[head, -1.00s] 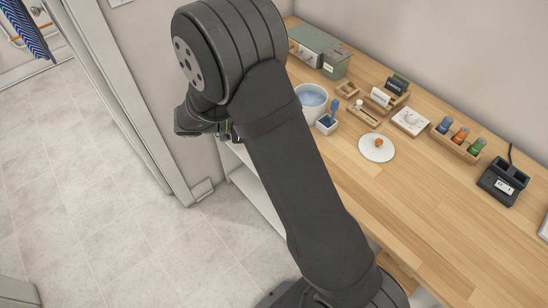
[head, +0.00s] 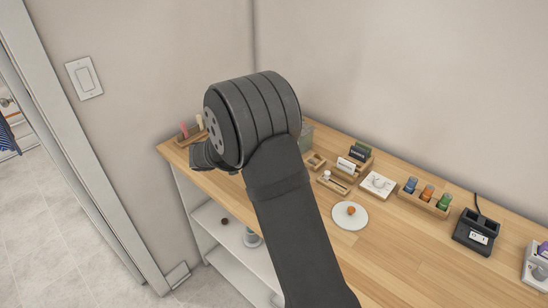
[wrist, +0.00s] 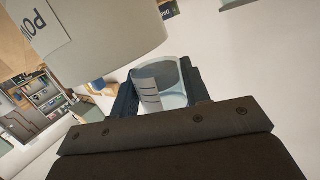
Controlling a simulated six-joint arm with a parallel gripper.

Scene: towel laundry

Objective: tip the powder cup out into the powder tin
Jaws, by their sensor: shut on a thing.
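The powder cup (wrist: 174,92), a clear cup with dark level marks, is between the two dark fingers of my gripper (wrist: 157,80) in the wrist view. My gripper is shut on it. The cup looks tilted; I cannot tell how much powder is inside. The powder tin (wrist: 105,32), a large pale cylinder with a partly visible label, is close beside the cup at the upper left of the wrist view. Its mouth is not visible. In the head view my arm hides the tin, the cup and the fingers. A white lid with an orange knob (head: 350,216) lies on the worktop.
A wooden rack of coloured bottles (head: 424,198), a black device (head: 476,233) and a white dial box (head: 378,184) stand to the right. A small peg rack (head: 190,134) is at the left end. The worktop (head: 400,250) in front of the bottles is clear.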

